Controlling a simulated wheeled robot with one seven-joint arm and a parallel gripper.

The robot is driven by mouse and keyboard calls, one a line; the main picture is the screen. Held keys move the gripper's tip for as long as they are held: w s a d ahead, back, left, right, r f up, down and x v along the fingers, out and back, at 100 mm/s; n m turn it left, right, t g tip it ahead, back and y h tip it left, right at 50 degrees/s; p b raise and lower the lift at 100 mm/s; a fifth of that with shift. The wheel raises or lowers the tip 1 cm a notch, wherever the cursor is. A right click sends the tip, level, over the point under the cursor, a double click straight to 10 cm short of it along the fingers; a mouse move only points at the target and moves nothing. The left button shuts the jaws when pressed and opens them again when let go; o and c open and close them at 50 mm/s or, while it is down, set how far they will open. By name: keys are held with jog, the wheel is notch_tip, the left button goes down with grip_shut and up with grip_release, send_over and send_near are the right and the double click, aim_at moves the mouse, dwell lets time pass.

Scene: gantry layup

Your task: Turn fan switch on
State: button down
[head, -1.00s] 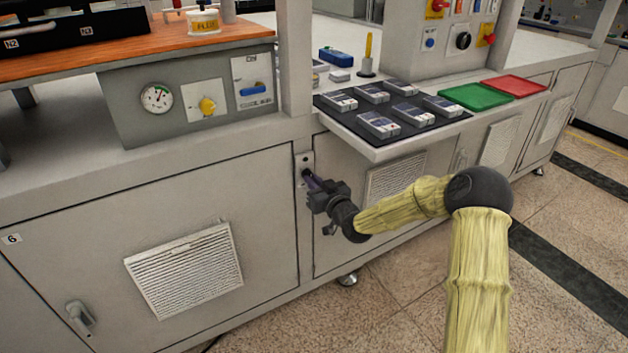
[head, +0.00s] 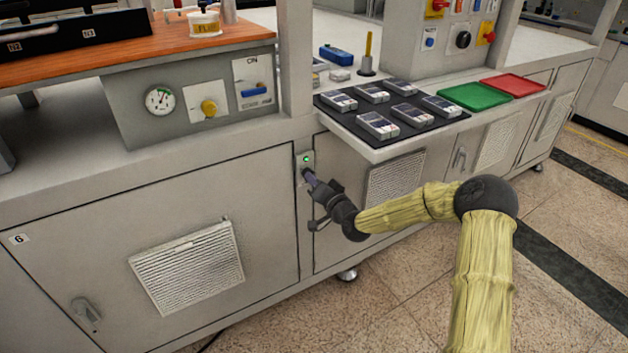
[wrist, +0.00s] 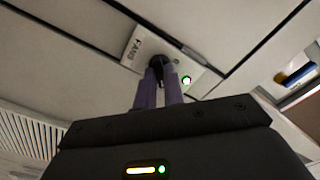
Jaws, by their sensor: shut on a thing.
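The fan switch plate (head: 306,156) is a small pale plate on the cabinet front, between two doors and below the bench top. A green light glows on it. In the wrist view the plate (wrist: 140,48) reads "FANS", with the green light (wrist: 186,80) beside a dark knob (wrist: 157,63). My gripper (head: 307,174) reaches the plate from the lower right. Its purple fingers (wrist: 158,82) are shut on the knob and hide part of it. The knob's exact angle is hard to tell.
The bench ledge with a black mat (head: 392,118) of several grey devices juts out above and right of my gripper. A vented door (head: 395,178) lies behind my arm. A panel with a gauge (head: 159,99) and yellow knob is at upper left. Floor at right is open.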

jog(key=shift+d, duration=0.1)
dwell(0.3)
jog(key=c, duration=1.5)
grip_release()
jog(key=p+v, duration=0.2)
jog(key=v, duration=1.5)
jog(key=shift+d, duration=0.2)
jog(key=shift+s+a, duration=0.1)
jog(key=shift+s, duration=0.05)
